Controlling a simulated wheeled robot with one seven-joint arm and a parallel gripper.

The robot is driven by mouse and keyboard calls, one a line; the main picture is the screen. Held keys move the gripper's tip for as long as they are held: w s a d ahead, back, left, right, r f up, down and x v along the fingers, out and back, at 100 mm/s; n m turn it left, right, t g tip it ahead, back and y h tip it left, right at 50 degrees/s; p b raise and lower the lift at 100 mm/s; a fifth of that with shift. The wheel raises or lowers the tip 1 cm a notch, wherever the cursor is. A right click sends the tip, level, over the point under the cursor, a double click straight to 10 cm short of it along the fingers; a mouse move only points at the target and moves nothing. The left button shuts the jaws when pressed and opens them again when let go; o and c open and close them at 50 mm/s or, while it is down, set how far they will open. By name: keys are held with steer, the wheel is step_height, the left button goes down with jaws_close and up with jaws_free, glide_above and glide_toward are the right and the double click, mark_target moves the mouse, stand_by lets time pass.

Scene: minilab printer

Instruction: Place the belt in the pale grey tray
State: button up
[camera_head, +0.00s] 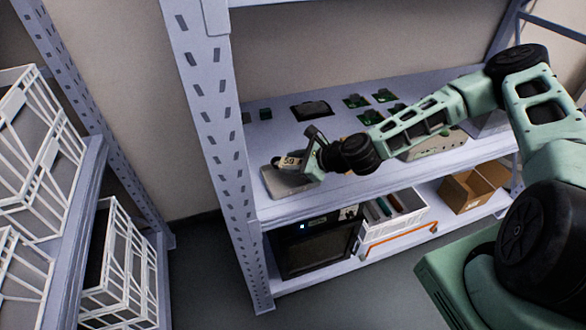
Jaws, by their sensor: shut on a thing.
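My gripper (307,158) is over the left end of the shelf's upper deck, pointing left and down. It is shut on the belt, which is small, dark and mostly hidden by the fingers. The pale grey tray (276,189) lies flat at the deck's front left corner, directly below my gripper. My gripper covers part of the tray's right side. A small pale tag marked "59" (289,161) shows beside the fingertips. I cannot tell whether the belt touches the tray.
A dark flat item (311,110) and several small green boards (384,95) lie further back. A light panel (432,146) lies under my arm. The perforated shelf post (217,130) stands close left of the tray. Below are a black printer (312,247), a white bin (392,222) and a cardboard box (472,187).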

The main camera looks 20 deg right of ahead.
steer(key=shift+f, duration=1.35)
steer(key=shift+f, duration=0.1)
steer(key=o, duration=1)
steer(key=shift+c, duration=0.2)
